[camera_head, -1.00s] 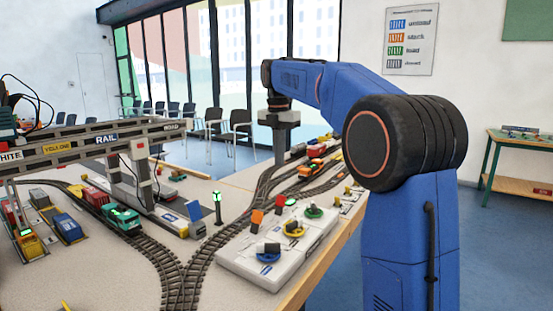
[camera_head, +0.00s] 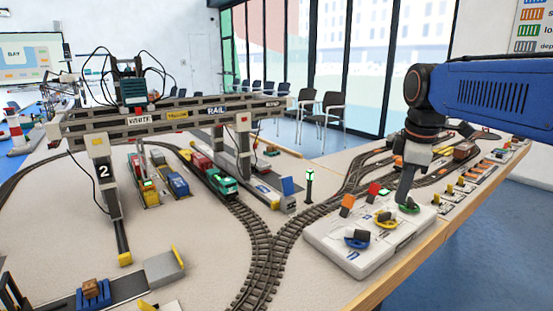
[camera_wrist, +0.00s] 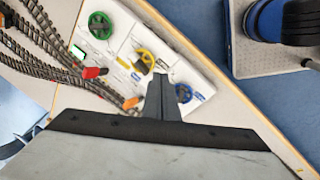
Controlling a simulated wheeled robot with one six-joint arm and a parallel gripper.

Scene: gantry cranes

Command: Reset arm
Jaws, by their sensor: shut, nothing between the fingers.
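My gripper (camera_head: 402,200) points down at the right side of the head view, with its fingers together and empty. In that view its tips overlap the green knob (camera_head: 411,209) on the white control panel (camera_head: 335,243). In the wrist view the shut fingers (camera_wrist: 159,78) appear between the yellow knob (camera_wrist: 146,60) and the blue knob (camera_wrist: 183,92). I cannot tell how high the tips are above the panel. The blue forearm (camera_head: 495,88) reaches in from the right edge.
A gantry crane (camera_head: 175,120) spans the tracks at left. A green and red train (camera_head: 220,182) stands beyond the panel. A signal post with a green light (camera_head: 309,185) stands near the panel's far corner. Several orange wagons lie behind my gripper. The floor at right is clear.

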